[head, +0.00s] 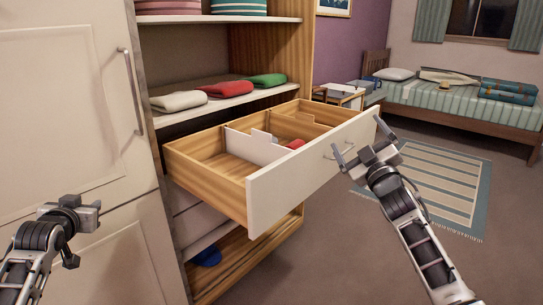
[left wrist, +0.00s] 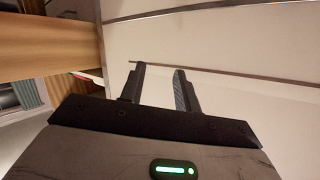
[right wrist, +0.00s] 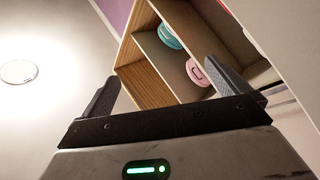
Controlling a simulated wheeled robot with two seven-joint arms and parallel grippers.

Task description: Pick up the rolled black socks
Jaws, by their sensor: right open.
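I see no rolled black socks in any view. The pulled-out drawer (head: 290,178) has a white front and wooden walls. A white divider (head: 258,148) and a small red item (head: 295,144) show inside, and the front panel hides part of its floor. My right gripper (head: 374,152) is open and empty, just right of the drawer front in the head view. Its fingers are wide apart in the right wrist view (right wrist: 163,88). My left gripper (head: 88,215) is low in front of the white door. In the left wrist view (left wrist: 158,72) its fingers are apart with nothing between them.
A shelf above the drawer holds a white (head: 179,101), a red (head: 226,88) and a green roll (head: 266,80). A blue item (head: 207,256) lies in the lower compartment. The white door (head: 75,100) stands left. A striped rug (head: 430,180) and bed (head: 450,100) are right.

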